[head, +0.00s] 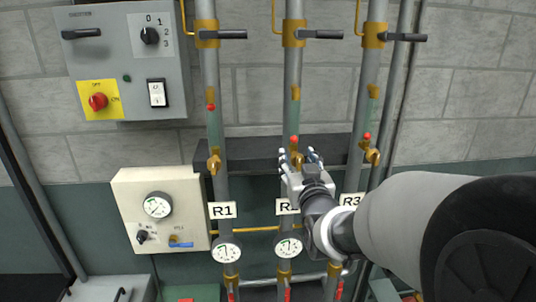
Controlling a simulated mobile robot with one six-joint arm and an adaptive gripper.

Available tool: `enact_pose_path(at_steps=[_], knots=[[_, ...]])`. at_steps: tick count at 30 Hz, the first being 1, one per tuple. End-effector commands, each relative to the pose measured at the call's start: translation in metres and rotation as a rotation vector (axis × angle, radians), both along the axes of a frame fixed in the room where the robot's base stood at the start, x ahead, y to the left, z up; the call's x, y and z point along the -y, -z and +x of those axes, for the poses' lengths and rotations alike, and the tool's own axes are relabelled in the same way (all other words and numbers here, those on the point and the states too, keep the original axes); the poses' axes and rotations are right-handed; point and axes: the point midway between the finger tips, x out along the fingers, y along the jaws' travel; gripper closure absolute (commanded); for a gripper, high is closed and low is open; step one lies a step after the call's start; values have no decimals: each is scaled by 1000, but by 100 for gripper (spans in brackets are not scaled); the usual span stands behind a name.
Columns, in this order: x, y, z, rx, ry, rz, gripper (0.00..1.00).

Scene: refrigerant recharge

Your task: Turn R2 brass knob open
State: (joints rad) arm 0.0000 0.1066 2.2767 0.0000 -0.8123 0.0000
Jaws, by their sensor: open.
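The R2 pipe (293,75) runs vertically in the middle of the head view, between the R1 pipe (211,75) and the R3 pipe (367,80). Its label (282,207) is partly covered by my arm. My gripper (298,156) is open, fingers pointing up, in front of the R2 pipe just below a small red ball (294,139). The matching brass knobs on R1 (214,163) and R3 (372,155) are visible.
A grey control box (125,60) with switches hangs at upper left. A cream gauge box (158,210) is below it. Round gauges sit low on R1 (227,250) and R2 (289,247). Black-handled brass valves (293,34) cross the pipes above. My arm covers the lower right.

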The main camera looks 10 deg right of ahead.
Motion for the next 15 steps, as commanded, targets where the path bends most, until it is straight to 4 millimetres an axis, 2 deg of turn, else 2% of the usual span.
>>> enact_pose_path(at_steps=[8,15], knots=[[0,0,1,0,0,0,52],[0,0,1,0,0,0,68]])
